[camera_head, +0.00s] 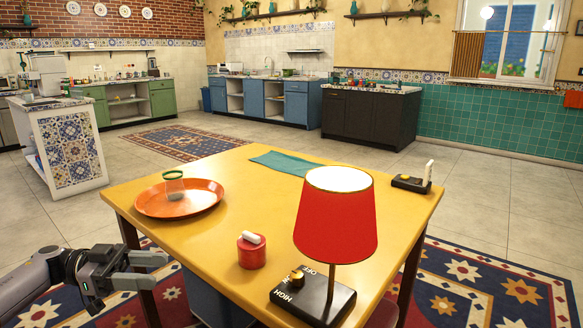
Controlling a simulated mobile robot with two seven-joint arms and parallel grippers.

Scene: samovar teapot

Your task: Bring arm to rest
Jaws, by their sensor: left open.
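My left gripper (152,270) is at the lower left, beside the front left corner of the yellow table (215,250). Its fingers are apart and nothing shows between them. Its arm comes in from the left edge of the picture. My right gripper is not in the picture. No samovar or teapot can be made out clearly on the table.
On the table are an orange tray (150,210) with a green-rimmed glass (173,182), a red pot (251,254), a red lamp (336,218), a teal cloth (290,163) and a black switch base (410,184). The table's middle is clear.

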